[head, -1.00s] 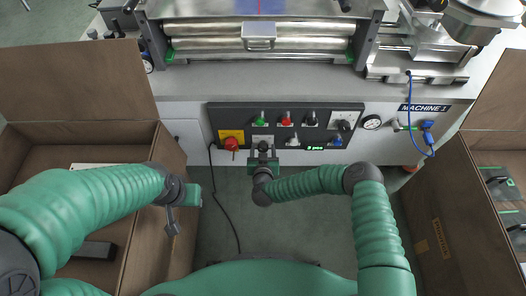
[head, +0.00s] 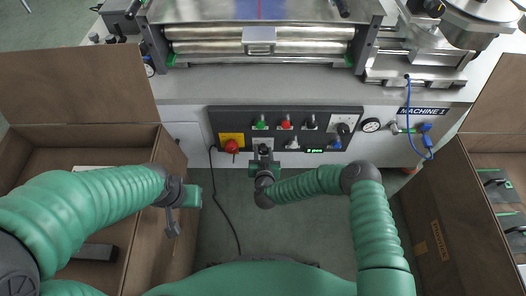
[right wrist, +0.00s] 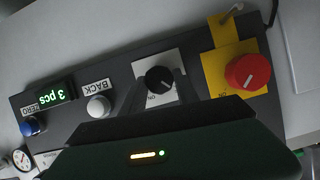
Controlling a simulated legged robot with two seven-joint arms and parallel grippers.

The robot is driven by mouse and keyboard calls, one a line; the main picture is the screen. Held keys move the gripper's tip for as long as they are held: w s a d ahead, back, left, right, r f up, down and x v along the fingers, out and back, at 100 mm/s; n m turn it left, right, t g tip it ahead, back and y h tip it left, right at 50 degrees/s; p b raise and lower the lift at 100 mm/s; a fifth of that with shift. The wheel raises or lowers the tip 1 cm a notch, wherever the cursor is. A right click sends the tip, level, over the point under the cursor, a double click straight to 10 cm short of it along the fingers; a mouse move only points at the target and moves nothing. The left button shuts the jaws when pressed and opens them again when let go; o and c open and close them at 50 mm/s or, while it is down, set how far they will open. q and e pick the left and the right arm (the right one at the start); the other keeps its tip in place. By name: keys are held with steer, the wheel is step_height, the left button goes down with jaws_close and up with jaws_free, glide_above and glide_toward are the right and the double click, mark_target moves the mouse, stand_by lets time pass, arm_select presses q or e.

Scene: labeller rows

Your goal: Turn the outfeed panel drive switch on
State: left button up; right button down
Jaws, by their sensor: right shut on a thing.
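The outfeed panel (head: 325,112) is a dark strip on the front of the machine. Its drive switch is a black round knob (right wrist: 159,79) on a white plate (right wrist: 142,68) marked ON, seen upside down in the right wrist view. My right gripper (head: 262,150) is at this plate, and its dark fingers (right wrist: 158,92) are shut on the knob from both sides. The fingers partly cover the plate, so I cannot tell which way the knob points. My left gripper (head: 182,196) hangs over the left box's edge, away from the panel; its jaw opening is unclear.
Beside the switch are a red emergency knob (right wrist: 248,72) on a yellow plate and a white BACK button (right wrist: 98,106). Open brown boxes (head: 150,225) (head: 425,225) stand on both sides.

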steer(key=shift+r+m+y+p, duration=0.2)
steer(key=shift+m+y+p, duration=0.2)
steer(key=shift+p, duration=0.2)
steer(key=shift+d+f+m+y, duration=0.2)
steer(key=shift+m+y, duration=0.2)
steer(key=shift+m, duration=0.2)
steer(key=shift+f+m+y, duration=0.2)
steer(key=shift+m+y, duration=0.1)
steer(key=shift+m, duration=0.4)
steer(key=shift+d+f+m+t+y+b, duration=0.2)
steer(key=shift+m+t+y+b, duration=0.1)
steer(key=shift+m+y+b, duration=0.55)
steer(key=m+b, duration=0.2)
steer(key=m+t+y+b, duration=0.1)
steer(key=m+b, duration=0.1)
steer(key=shift+d+f+y+b, duration=0.1)
steer(key=shift+f+y+b, duration=0.15)
steer(key=shift+f+b, duration=0.1)
steer(key=shift+m+t+y+b, duration=0.5)
steer(key=shift+m+t+b, duration=0.2)
steer(key=shift+m+b, duration=1.2)
